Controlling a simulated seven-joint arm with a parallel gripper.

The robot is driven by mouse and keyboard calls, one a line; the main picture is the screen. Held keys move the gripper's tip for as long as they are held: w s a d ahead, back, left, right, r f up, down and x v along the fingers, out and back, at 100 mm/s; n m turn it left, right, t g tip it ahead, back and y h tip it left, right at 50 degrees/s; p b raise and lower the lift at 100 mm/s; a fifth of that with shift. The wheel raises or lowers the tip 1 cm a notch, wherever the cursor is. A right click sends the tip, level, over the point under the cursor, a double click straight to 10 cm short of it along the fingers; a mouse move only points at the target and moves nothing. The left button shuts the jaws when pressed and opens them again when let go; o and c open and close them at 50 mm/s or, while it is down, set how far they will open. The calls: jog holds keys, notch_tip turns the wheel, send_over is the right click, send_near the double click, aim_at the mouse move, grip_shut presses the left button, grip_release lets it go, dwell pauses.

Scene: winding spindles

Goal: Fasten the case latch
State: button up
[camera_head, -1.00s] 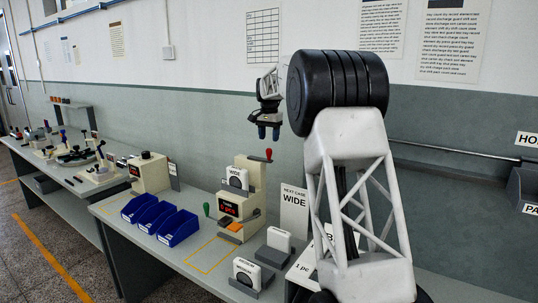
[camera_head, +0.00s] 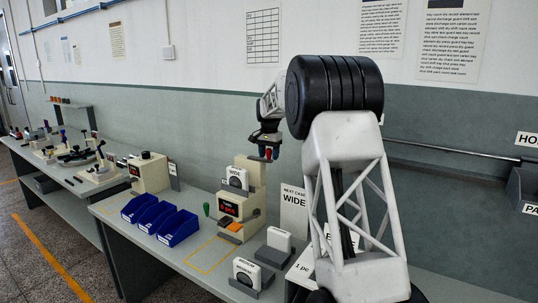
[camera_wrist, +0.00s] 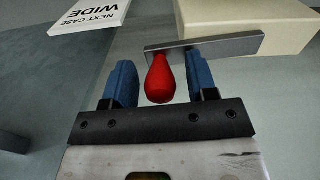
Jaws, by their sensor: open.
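A red knob (camera_wrist: 160,80) hangs on a grey metal bar (camera_wrist: 215,46) that runs to a cream block (camera_wrist: 235,15) in the wrist view. My gripper (camera_wrist: 161,64) is open, with one blue finger on each side of the knob and a visible gap to each. In the head view my gripper (camera_head: 265,155) is above the cream machine (camera_head: 250,172), with the red knob between its fingers. The machine has a display and carries a white case (camera_head: 238,178) marked WIDE. I cannot tell which part is the latch.
A "NEXT CASE WIDE" sign (camera_head: 293,208) stands right of the machine. White cases (camera_head: 279,240) on grey stands are in front. My arm hides the bench's right part.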

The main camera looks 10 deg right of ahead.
grip_shut()
dwell(0.3)
